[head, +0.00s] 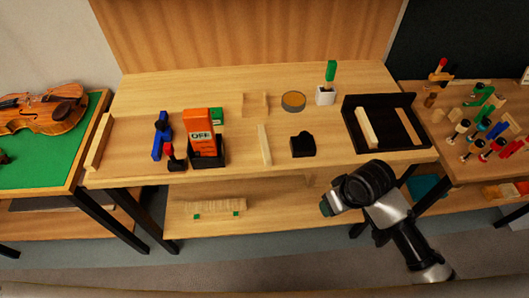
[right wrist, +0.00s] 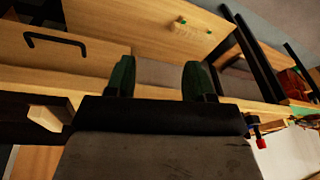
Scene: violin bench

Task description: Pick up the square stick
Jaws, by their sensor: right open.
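Several pale wooden sticks are in the head view, and I cannot tell by shape alone which is the square stick. One pale stick (head: 367,128) lies in the left part of the black tray (head: 350,108), and a flatter strip (head: 409,126) lies in its right part. Another pale stick (head: 264,145) lies alone on the bench, left of the black block. My right gripper (head: 327,207) is in front of the bench's front edge, apart from the sticks. Its green-padded fingers (right wrist: 158,78) are open with nothing between them in the right wrist view. My left gripper is not in view.
An orange box (head: 199,123) in a black holder, a blue tool (head: 158,137), a black block (head: 303,145), a round tin (head: 293,100) and a white cup (head: 326,96) stand on the bench. A violin (head: 45,108) lies left. Small colourful tools crowd the right table. A shelf (head: 245,195) sits below.

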